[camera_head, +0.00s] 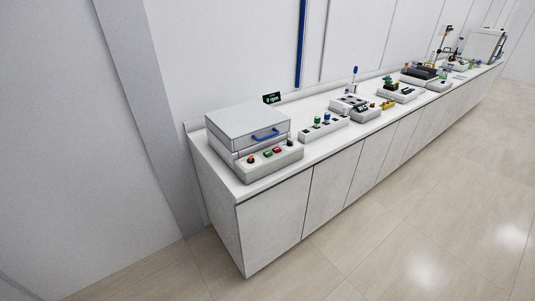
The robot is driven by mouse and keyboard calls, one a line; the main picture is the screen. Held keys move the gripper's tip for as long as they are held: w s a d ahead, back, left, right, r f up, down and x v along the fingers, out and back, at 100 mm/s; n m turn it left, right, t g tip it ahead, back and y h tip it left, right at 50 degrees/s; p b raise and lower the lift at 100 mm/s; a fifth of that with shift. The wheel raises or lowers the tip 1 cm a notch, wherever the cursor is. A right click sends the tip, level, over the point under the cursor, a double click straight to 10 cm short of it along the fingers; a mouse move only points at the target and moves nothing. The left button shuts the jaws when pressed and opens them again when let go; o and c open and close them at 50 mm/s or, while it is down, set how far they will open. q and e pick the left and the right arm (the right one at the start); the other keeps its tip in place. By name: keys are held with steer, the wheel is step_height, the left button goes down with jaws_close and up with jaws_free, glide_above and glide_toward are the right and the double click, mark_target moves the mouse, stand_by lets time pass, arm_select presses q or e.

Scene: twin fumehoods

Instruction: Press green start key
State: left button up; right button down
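A white box-shaped device (247,135) with a grey lid and a blue handle (265,135) stands at the near left end of the long white counter. Its sloped front panel carries a green key (268,153), a red key (277,150), an orange knob (251,158) and a dark knob (290,142). A small black display with green text (272,98) stands at its back. The lid looks closed. Neither of my grippers shows in the head view.
A white rack with green and blue items (323,128) stands right of the device, then further instruments (357,107) along the counter (314,155). A wall is at the left. The tiled floor (400,230) before the counter is clear.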

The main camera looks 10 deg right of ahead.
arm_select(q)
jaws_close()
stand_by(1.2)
